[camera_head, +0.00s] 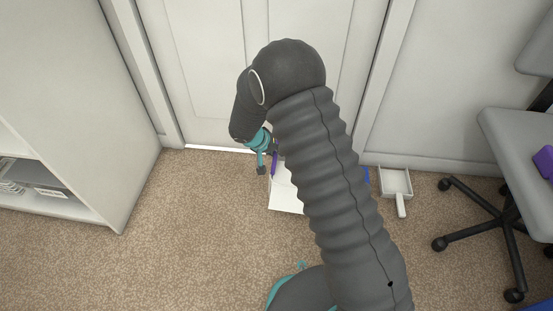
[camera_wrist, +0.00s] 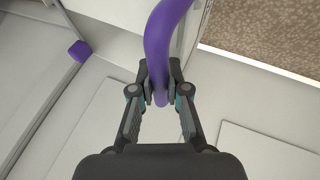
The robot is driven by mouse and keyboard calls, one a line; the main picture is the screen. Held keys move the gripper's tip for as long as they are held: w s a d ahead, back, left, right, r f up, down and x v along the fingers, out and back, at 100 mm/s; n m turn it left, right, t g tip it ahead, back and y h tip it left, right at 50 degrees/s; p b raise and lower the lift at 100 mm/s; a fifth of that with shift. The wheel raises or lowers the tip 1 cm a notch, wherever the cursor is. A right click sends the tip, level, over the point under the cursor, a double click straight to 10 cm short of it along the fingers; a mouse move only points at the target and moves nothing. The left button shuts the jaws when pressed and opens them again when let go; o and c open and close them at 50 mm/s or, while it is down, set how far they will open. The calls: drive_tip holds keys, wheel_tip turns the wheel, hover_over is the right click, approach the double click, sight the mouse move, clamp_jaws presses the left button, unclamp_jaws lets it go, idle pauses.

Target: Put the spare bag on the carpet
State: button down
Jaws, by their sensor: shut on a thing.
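The spare bag (camera_head: 286,199) looks white with a purple handle and shows in the head view below my gripper, in front of the door. My gripper (camera_head: 267,163) is low near the door, partly hidden by my arm. In the wrist view my gripper (camera_wrist: 160,92) is shut on the curved purple handle (camera_wrist: 168,35). My arm hides the right part of the bag, and I cannot tell whether its bottom touches the carpet. The brown speckled carpet (camera_head: 190,235) covers the floor.
A white door (camera_head: 215,90) stands behind my gripper. A white shelf unit (camera_head: 75,110) is at the left. A white dustpan-like thing (camera_head: 397,183) lies by the right wall. A grey wheeled chair (camera_head: 520,150) stands at the right. Carpet at the left front is free.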

drive_tip(key=shift+f, duration=2)
drive_tip(key=c, duration=1.2)
unclamp_jaws()
drive_tip(key=shift+o, duration=0.2)
